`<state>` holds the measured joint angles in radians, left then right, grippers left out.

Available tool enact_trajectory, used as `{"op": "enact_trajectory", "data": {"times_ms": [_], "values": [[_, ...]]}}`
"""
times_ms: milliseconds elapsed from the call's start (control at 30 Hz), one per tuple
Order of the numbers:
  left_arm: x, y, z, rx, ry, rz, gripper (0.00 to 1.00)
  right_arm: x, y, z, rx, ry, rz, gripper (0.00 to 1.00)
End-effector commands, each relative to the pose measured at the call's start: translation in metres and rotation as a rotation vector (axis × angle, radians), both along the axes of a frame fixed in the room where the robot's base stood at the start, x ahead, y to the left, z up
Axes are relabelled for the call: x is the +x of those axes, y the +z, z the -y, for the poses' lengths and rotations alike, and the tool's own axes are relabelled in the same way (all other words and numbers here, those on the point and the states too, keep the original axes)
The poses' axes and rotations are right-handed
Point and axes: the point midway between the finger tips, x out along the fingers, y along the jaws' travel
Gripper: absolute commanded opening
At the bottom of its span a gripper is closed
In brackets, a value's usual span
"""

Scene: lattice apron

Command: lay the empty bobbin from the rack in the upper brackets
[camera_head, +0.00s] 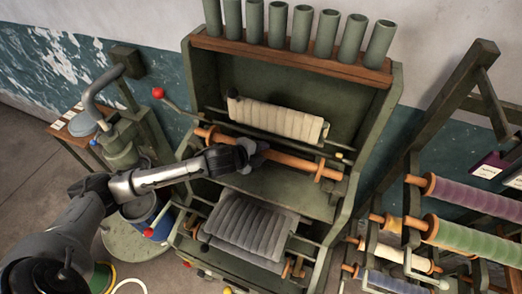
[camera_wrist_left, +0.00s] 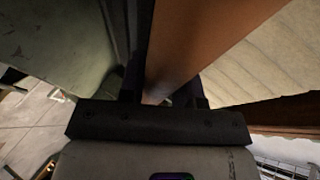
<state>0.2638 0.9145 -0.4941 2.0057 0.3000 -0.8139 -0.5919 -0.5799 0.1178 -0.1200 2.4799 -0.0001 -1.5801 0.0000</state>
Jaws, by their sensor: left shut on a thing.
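My left gripper (camera_head: 252,152) is shut on the bare orange-brown empty bobbin (camera_head: 300,164), near its middle. The bobbin lies crosswise in front of the machine, below the cream roll (camera_head: 275,118), its two ends sticking out beyond the gripper. In the left wrist view the bobbin (camera_wrist_left: 195,38) runs up between the two dark fingers (camera_wrist_left: 165,92). The upper brackets are small and partly hidden around the bobbin's ends; I cannot tell whether it touches them. The rack (camera_head: 468,75) at the right carries purple, green and other wound bobbins. My right gripper is not in view.
The green machine frame (camera_head: 372,110) has several green tubes (camera_head: 300,28) on its top shelf. A grey pleated roll (camera_head: 250,222) lies below the bobbin. A red-knobbed lever (camera_head: 158,93) stands out at the left. A green pump-like device (camera_head: 120,150) stands farther left.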

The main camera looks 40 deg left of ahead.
Motion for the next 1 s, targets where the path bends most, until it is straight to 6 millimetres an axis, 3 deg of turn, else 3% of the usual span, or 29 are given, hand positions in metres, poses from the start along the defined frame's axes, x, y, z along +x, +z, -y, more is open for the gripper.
{"op": "enact_trajectory", "data": {"times_ms": [1000], "values": [[0.0001,-0.0085,-0.0001,0.000,0.000,0.002,0.00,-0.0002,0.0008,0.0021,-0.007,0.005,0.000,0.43]]}}
